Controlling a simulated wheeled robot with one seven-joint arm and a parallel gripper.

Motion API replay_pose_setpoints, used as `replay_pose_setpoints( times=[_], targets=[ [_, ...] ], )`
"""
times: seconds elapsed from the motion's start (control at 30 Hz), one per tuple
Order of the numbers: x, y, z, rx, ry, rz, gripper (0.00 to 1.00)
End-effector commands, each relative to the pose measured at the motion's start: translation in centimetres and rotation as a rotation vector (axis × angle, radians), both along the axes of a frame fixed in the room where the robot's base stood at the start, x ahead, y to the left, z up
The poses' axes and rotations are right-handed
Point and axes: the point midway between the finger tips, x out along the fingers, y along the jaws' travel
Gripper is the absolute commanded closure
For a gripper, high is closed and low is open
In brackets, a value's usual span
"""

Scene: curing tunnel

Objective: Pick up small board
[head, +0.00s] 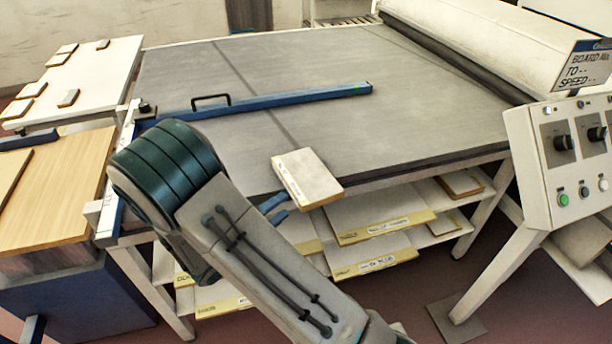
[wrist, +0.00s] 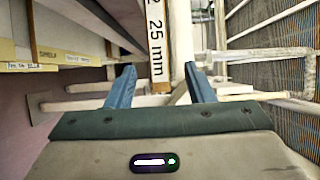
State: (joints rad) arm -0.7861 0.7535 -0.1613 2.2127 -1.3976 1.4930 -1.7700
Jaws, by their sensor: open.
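The small board (head: 306,178) is a pale slab with a yellowish edge. It lies at the front edge of the grey table, its near end jutting past that edge. In the wrist view the board's edge (wrist: 157,45) shows the marking "25 mm". My gripper (head: 274,207) has blue fingers and is just left of and below the board's near end, partly hidden by my arm. In the wrist view my gripper (wrist: 160,84) is open, with the board's end showing between the fingertips, nearer the right one. I cannot tell whether either finger touches it.
The grey tabletop (head: 300,90) carries a blue bar with a black handle (head: 210,101). Labelled boards (head: 385,226) lie on shelves below. A control panel (head: 565,150) stands at the right, a white roller cover (head: 470,40) behind. A wooden-topped bench (head: 70,190) is at the left.

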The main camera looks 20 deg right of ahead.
Motion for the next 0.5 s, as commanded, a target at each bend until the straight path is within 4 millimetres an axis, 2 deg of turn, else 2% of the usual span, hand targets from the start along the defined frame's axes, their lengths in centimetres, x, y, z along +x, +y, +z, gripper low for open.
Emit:
replay_pose_setpoints(
  times=[0.23, 0.5],
  targets=[
    [0.9, -1.8, 0.0, 0.0, -0.001, -0.003, 0.52],
    [2.9, -5.0, -0.1, 0.0, -0.001, -0.003, 0.52]
  ],
)
